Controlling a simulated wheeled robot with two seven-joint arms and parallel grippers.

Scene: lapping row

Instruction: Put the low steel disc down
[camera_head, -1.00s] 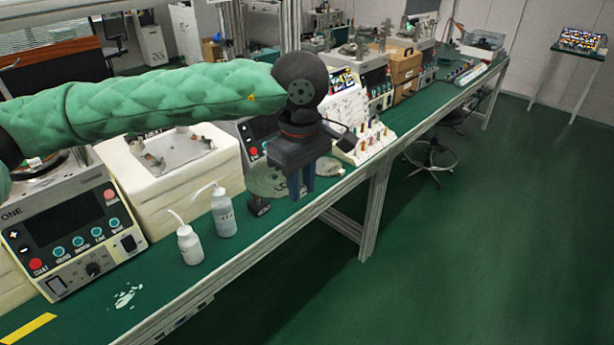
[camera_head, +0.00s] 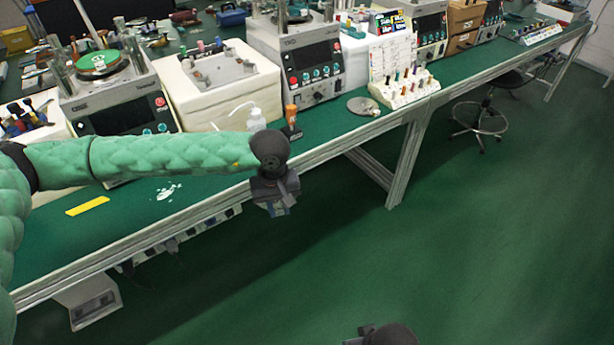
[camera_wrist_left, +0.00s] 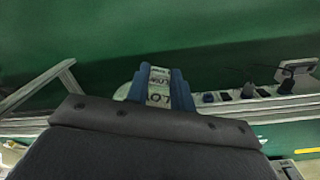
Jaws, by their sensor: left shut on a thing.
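My left gripper (camera_head: 277,207) hangs over the green floor, just off the front edge of the bench. In the left wrist view its blue fingers (camera_wrist_left: 155,88) are shut on a pale, round-edged thing with dark lettering, which looks like the low steel disc (camera_wrist_left: 158,97). The fingers and gripper body hide most of the disc. In the head view the disc can hardly be made out below the gripper. Only a dark part of my right wrist shows at the bottom edge; its fingers are out of frame.
The green bench (camera_head: 235,187) runs behind the gripper. Another grey disc (camera_head: 363,105) lies on it near a rack of coloured bottles (camera_head: 405,90). A white wash bottle (camera_head: 256,120) and an orange-topped item (camera_head: 291,122) stand near my forearm. A yellow strip (camera_head: 88,206) marks the bench.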

